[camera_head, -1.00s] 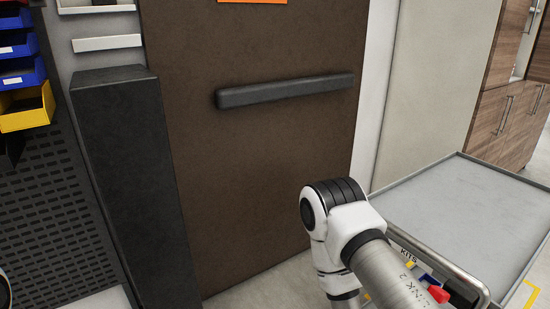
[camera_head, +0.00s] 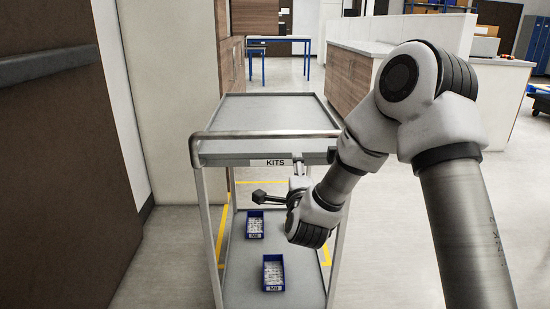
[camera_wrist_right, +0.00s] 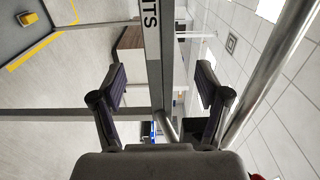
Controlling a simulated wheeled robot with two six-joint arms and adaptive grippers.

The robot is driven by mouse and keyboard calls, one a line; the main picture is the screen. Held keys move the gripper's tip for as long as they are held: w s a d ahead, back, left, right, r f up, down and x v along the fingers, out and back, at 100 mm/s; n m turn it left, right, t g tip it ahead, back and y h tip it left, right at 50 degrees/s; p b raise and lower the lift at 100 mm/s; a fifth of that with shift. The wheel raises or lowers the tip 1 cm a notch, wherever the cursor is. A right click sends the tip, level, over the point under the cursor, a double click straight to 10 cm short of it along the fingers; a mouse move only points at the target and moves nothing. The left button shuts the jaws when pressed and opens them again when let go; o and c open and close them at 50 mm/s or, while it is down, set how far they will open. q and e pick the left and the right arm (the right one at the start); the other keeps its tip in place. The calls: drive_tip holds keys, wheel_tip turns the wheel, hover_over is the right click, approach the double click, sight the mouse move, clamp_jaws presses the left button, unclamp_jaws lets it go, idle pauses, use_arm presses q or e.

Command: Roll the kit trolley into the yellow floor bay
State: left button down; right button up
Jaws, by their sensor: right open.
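The kit trolley (camera_head: 270,108) stands upright in the middle of the head view, with a grey top tray, a metal push handle (camera_head: 265,134) facing me and a KITS label. The wrist view shows its label strip (camera_wrist_right: 153,45) and handle bar (camera_wrist_right: 275,65). Two blue bins of parts (camera_head: 254,225) (camera_head: 273,272) sit on its lower shelf. Yellow bay lines (camera_head: 220,236) show on the floor around and through the trolley's frame. My right gripper (camera_wrist_right: 160,85) is open near the handle side, with the strip seen between its fingers; contact cannot be told. My left gripper is out of view.
A brown door (camera_head: 55,170) and a pale wall panel (camera_head: 170,80) stand left of the trolley. A wood-fronted counter (camera_head: 352,72) runs behind it to the right. A blue-legged table (camera_head: 281,43) stands far back. Floor at the right is partly hidden by my arm.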

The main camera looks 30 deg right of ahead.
drive_tip(key=x, duration=0.9)
drive_tip(key=shift+w+f, duration=0.1)
drive_tip(key=shift+f, duration=0.05)
clamp_jaws()
drive_tip(key=shift+a+f+b, duration=0.1)
drive_tip(key=shift+b, duration=0.35)
